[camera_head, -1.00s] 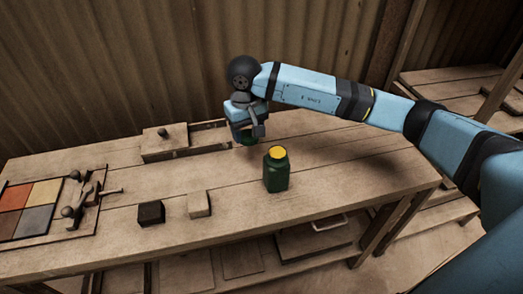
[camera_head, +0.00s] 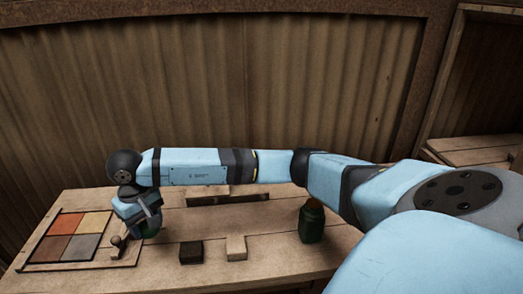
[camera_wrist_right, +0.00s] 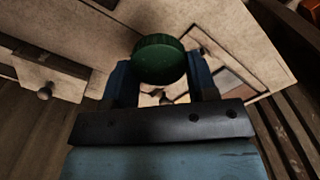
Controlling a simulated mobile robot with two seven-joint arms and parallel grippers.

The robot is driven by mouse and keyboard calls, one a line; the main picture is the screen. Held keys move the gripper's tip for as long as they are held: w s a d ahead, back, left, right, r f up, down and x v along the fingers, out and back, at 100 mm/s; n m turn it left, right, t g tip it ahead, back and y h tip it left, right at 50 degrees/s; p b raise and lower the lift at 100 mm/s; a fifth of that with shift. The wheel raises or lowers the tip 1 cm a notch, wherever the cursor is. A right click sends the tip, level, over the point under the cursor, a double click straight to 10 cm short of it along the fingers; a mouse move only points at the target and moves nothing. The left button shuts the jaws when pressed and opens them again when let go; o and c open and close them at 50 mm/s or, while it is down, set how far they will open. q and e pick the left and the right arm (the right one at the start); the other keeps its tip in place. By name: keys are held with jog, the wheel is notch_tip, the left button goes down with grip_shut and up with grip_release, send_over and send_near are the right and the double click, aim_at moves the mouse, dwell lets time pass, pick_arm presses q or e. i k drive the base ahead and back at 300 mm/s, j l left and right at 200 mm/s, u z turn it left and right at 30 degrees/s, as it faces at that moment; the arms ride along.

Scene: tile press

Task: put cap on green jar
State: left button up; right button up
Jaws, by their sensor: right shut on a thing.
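The green jar (camera_head: 312,225) stands upright on the workbench, right of centre in the head view. My right gripper (camera_head: 149,227) is at the left part of the bench, well to the left of the jar. It is shut on a round green cap (camera_wrist_right: 160,58), held between the fingertips in the right wrist view. The cap also shows as a small dark green patch under the gripper in the head view (camera_head: 151,234). My left gripper is not in view.
A tray of coloured tiles (camera_head: 72,236) lies at the bench's left end, with a small knobbed tool (camera_head: 117,243) beside it. A dark block (camera_head: 191,252) and a light wooden block (camera_head: 236,248) sit near the front. Bare bench lies between the blocks and the jar.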

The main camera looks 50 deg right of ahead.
aim_at(312, 219)
jog(key=j+u, duration=0.2)
jog(key=j+z, duration=0.1)
jog(key=z, duration=0.85)
jog(key=j+z, duration=0.1)
jog(key=z, duration=0.35)
jog(key=k+z, duration=0.1)
jog(key=z, duration=0.8)
jog(key=k, duration=0.05)
